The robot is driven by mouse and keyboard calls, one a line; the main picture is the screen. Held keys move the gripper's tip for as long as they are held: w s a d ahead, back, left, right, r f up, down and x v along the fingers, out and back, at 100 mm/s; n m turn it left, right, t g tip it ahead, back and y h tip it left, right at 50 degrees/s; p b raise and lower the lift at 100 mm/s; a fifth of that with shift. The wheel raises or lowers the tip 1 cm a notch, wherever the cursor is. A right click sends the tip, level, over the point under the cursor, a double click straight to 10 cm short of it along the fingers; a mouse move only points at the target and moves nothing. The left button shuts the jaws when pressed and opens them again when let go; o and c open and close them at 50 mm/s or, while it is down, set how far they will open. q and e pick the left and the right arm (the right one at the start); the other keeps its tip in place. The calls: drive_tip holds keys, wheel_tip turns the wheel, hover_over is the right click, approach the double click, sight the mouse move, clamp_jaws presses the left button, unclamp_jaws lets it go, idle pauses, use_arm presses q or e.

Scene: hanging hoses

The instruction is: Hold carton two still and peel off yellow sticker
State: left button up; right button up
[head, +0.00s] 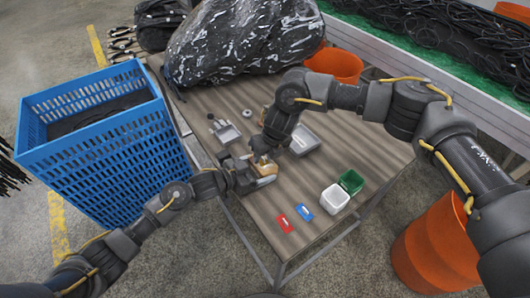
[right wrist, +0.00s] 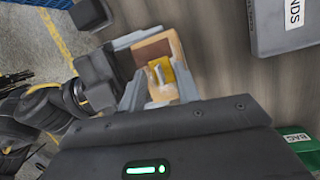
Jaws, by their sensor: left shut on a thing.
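The carton (head: 266,181), tan with a brown part, is gripped at the table's left side by my left gripper (head: 246,172), which comes in from the left. In the right wrist view the carton (right wrist: 152,48) shows a yellow sticker (right wrist: 181,76) and a pale, white upright piece beside it. My right gripper (head: 262,155) is just above the carton. Its two grey fingers (right wrist: 160,90) stand apart on either side of the sticker area. I cannot tell whether they touch the carton. The carton's number is not readable.
A blue crate (head: 109,140) stands left.

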clamp_jaws()
idle(1.1)
